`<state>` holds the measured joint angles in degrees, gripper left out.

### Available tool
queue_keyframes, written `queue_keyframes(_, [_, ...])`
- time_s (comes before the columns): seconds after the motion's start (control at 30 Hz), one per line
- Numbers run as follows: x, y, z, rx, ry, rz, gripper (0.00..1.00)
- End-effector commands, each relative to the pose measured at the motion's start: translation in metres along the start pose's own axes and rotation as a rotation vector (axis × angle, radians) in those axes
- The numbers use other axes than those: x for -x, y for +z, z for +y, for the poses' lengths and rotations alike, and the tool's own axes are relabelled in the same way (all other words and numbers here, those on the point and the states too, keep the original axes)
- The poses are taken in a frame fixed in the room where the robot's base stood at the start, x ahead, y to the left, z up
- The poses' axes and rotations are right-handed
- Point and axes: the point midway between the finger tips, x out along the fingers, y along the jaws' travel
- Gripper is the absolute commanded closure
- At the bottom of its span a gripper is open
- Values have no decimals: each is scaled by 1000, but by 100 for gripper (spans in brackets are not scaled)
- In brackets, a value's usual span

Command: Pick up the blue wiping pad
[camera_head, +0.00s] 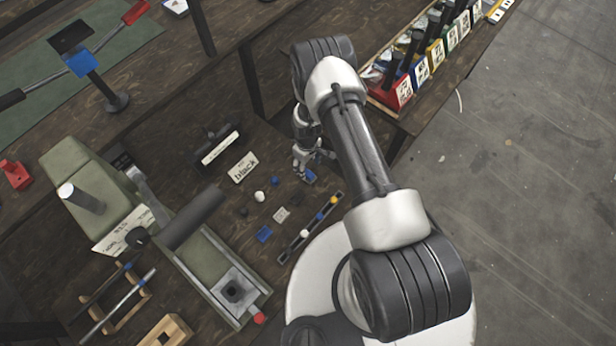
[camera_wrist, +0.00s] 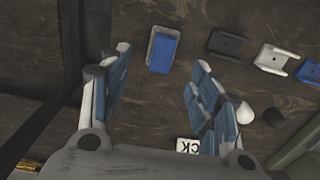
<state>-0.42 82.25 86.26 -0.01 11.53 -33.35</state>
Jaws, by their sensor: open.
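The blue wiping pad (camera_wrist: 163,52) is a small blue block with a pale grey rim, lying on the dark wooden bench. In the wrist view it is at the top centre, ahead of and between the spread fingers. In the head view the pad (camera_head: 311,178) shows as a small blue patch just below my gripper (camera_head: 316,158), partly hidden by it. In the wrist view my gripper (camera_wrist: 160,66) is open and empty, with one finger on each side. The frames do not show exactly how high the fingers are above the pad.
A black bracket (camera_wrist: 231,46), a white bracket (camera_wrist: 276,59) and a blue bracket (camera_wrist: 308,72) lie in a row right of the pad. A "black" label (camera_head: 243,167) stands left of my gripper. A row of coloured bins (camera_head: 403,92) is at upper right.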

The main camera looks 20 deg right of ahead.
Motion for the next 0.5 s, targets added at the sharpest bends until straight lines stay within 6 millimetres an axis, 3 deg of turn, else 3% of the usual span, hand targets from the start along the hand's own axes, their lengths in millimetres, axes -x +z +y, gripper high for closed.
queue_keyframes(0.27, [-18,0,0,0,0,1,43])
queue_keyframes(0.5, [-53,7,-2,-1,0,0,43])
